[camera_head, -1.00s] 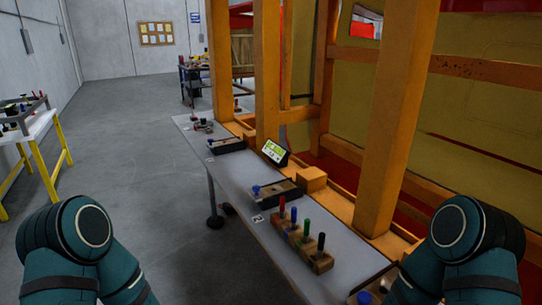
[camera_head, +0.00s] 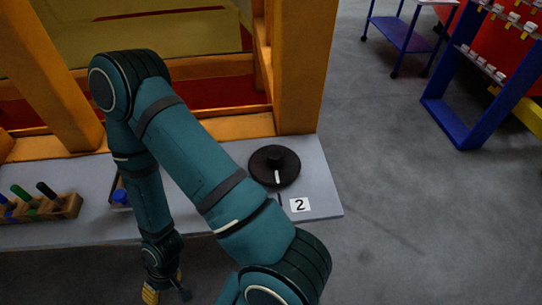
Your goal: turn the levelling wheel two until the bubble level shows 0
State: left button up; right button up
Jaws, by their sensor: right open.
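The levelling wheel two (camera_head: 264,160) is a black disc with a raised knob and a white mark. It lies on the grey table (camera_head: 315,180) near its right end, beside a white label with a 2 (camera_head: 299,204). My right gripper (camera_head: 165,288) has yellow fingertips and points down past the table's front edge, left of the wheel and well apart from it. It is open, with nothing seen in it. My right arm crosses in front of the table. My left gripper is out of view, and no bubble level shows.
A wooden block with coloured handles (camera_head: 62,207) stands at the table's left. A blue knob (camera_head: 120,195) is partly hidden by my arm. An orange post (camera_head: 300,70) rises behind the wheel. A blue rack (camera_head: 465,125) stands right; the floor between is clear.

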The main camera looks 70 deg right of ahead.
aim_at(273, 165)
jog(key=k+l+z, duration=0.1)
jog(key=k+z, duration=0.2)
jog(key=k, duration=0.3)
jog(key=j+z, duration=0.1)
jog(key=z, duration=1.4)
jog(key=k+j+z, duration=0.2)
jog(key=k+j, duration=0.15)
jog(key=i, duration=0.45)
